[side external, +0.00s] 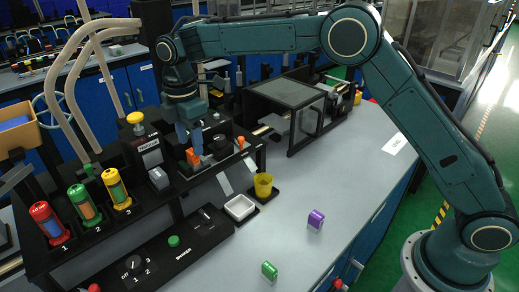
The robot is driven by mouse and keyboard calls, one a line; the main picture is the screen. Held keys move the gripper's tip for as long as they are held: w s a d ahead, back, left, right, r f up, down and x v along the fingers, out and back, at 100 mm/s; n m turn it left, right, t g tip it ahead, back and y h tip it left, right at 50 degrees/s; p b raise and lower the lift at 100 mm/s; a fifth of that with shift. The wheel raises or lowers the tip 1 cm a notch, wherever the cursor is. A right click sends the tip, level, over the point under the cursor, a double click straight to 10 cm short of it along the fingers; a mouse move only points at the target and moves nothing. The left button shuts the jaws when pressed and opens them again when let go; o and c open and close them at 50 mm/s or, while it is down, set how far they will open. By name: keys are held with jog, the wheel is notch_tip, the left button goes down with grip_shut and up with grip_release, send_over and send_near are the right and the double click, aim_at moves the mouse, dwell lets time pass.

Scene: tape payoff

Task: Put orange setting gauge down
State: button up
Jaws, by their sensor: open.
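An orange piece (192,157), which looks like the orange setting gauge, stands on the fixture directly below the fingertips. Its upper part is close to the fingers, and I cannot tell whether they touch it. A second small orange piece (240,142) is on the fixture to the right. The black fixture (215,165) is partly hidden behind my gripper.
Red, green and yellow numbered cylinders (84,205) stand in a black rack at left. A white tray (240,207) and a yellow cup (263,186) are in front of the fixture. Purple (316,218) and green (269,270) blocks lie on the grey bench. A black-framed box (306,125) stands right.

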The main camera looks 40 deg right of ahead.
aim_at(192, 151)
notch_tip(192, 151, up, 7)
dwell(0.4)
jog(key=shift+r, duration=0.1)
dwell(0.4)
jog(key=s+d+r+m+t, duration=0.1)
jog(key=s+d+r+m, duration=0.35)
jog(key=s+d, duration=0.3)
jog(key=s+d+r+m+t, duration=0.2)
jog(key=s+d+r+m, duration=0.2)
jog(key=s+d+r, duration=0.3)
jog(key=s+d+f+m+t, duration=0.1)
jog(key=s+d+f+m, duration=0.1)
jog(key=s, duration=0.5)
jog(key=s+d+f+m, duration=0.2)
jog(key=s+f+m, duration=0.2)
jog(key=s, duration=0.3)
jog(key=s+d+f+m+t, duration=0.1)
jog(key=s+f+m, duration=0.2)
jog(key=s, duration=0.5)
jog(key=shift+d+f+t, duration=0.25)
jog(key=shift+d+t, duration=0.05)
jog(key=shift+d, duration=0.1)
